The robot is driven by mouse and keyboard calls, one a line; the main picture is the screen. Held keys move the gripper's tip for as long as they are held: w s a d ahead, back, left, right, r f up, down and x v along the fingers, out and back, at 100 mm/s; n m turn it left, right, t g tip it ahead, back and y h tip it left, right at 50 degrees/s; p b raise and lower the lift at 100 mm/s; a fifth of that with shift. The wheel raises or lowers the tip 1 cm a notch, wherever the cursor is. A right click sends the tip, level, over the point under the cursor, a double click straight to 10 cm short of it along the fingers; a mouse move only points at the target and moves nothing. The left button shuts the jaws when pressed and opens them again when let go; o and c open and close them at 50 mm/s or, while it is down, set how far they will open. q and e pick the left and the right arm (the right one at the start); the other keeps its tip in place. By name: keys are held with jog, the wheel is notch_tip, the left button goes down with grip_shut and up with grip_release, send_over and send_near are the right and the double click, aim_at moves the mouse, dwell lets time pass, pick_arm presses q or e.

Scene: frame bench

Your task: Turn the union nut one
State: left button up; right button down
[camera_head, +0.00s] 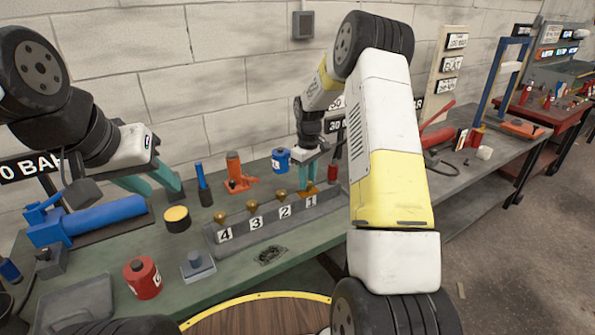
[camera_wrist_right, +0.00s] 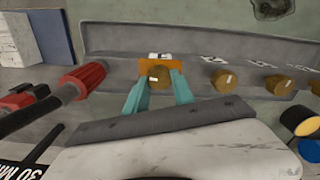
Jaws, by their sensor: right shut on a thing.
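A grey fixture rail (camera_head: 290,240) on the bench carries brass union nuts in a row, with tags 1 to 4 running right to left in the head view. Union nut one (camera_wrist_right: 159,75) is brass, with an orange piece around it, at the tag 1 end. My right gripper (camera_wrist_right: 159,92) is shut on it, with a teal finger on each side; in the head view the gripper (camera_head: 308,180) comes down from above. Nuts two (camera_head: 282,196), three (camera_head: 252,206) and four (camera_head: 220,217) stand free. My left gripper (camera_head: 165,193) is open and empty, away from the rail.
A blue cylinder tool (camera_head: 100,222) lies below my left gripper. A yellow-topped black can (camera_head: 177,217), a red canister (camera_head: 142,278) and a grey block (camera_head: 198,266) stand left of the rail. An orange jack (camera_head: 237,177) and a blue canister (camera_head: 281,160) stand behind it.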

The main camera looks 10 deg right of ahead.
jog(key=shift+w+r, duration=0.1)
jog(key=c, duration=1.1)
grip_release()
jog(key=shift+o, duration=0.2)
jog(key=shift+r, duration=3.85)
